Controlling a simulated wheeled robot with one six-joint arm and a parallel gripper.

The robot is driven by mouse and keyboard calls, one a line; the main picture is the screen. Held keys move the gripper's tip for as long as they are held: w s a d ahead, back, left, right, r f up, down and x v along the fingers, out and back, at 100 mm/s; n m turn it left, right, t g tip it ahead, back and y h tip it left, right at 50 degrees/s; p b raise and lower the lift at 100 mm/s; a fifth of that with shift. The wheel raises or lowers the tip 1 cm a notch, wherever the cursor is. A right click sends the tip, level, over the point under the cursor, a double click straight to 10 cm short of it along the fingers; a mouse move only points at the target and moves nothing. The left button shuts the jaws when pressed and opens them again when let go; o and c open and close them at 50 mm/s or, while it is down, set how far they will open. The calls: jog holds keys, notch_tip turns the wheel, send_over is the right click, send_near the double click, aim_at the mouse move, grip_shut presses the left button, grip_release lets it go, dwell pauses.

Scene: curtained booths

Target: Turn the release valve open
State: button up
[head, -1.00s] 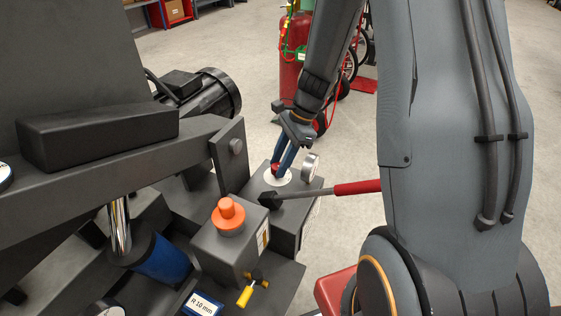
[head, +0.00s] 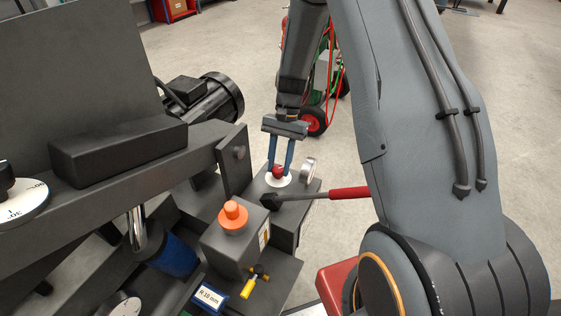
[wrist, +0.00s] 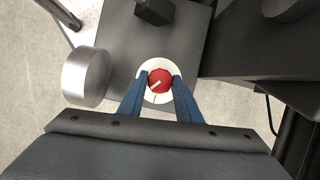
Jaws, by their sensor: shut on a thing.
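The release valve is a small red knob (head: 279,171) with a white pointer mark, set on a round white dial plate (head: 283,181) on top of a dark grey block (head: 288,208). In the wrist view the red knob (wrist: 159,81) sits at the middle, its white mark slanting. My gripper (head: 279,173) comes down on it from above, with two blue fingers on either side. In the wrist view my gripper (wrist: 159,86) is shut on the knob, and the fingertips cover its left and right edges.
A lever with a red grip (head: 349,193) sticks out to the right of the block. A round metal gauge (head: 308,168) stands beside the knob. An orange knob (head: 233,214) on a grey box and a yellow-handled valve (head: 249,287) are nearer. A gas-cylinder cart (head: 318,115) stands behind on open floor.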

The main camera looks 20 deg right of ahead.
jog(key=n+h+p, duration=0.1)
jog(key=n, duration=0.2)
jog(key=n+g+h, duration=0.1)
jog(key=n, duration=0.2)
jog(key=shift+w+a+p, duration=0.1)
jog(key=shift+a+p, duration=0.1)
jog(key=shift+p, duration=0.15)
jog(key=shift+n, duration=0.3)
jog(key=o, duration=1.1)
jog(key=shift+c, duration=0.2)
jog(key=v, duration=0.7)
jog(key=shift+r+b, duration=0.3)
jog(key=shift+r, duration=0.1)
jog(key=shift+w+a, duration=0.1)
jog(key=s+r+t+p, duration=0.2)
jog(key=s+r, duration=0.6)
jog(key=s, duration=0.4)
jog(key=s+r+n+t+h+p, duration=0.1)
jog(key=s+r+t+p, duration=0.1)
jog(key=s+r, duration=0.6)
jog(key=s+p, duration=0.1)
jog(key=s, duration=0.3)
jog(key=shift+s+a+t, duration=0.2)
jog(key=shift+a+t, duration=0.05)
jog(key=shift+t, duration=0.05)
